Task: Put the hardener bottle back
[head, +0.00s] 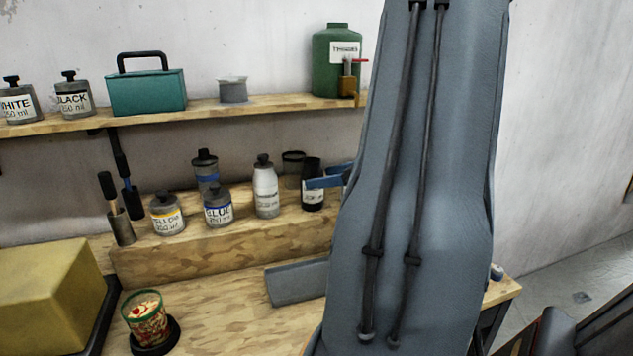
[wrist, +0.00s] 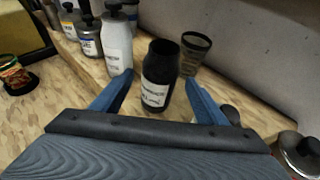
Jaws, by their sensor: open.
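A black bottle (head: 313,192) with a white label stands upright on the raised wooden step. Its label is too small to read, so I cannot tell surely that it is the hardener. In the wrist view the black bottle (wrist: 160,72) has an open top and stands between the two blue fingers. My gripper (wrist: 159,78) is open, with one finger on each side of the bottle. In the head view my gripper (head: 330,178) is partly hidden by my arm. A white bottle (head: 265,190) with a dark cap stands left of the black bottle; its label is unreadable too.
Yellow (head: 167,214) and blue (head: 218,207) paint bottles stand on the step. A dark mesh cup (wrist: 194,50) stands close behind the black bottle. The upper shelf (head: 200,112) holds white and black paint bottles, a teal box and a green thinner container (head: 335,75).

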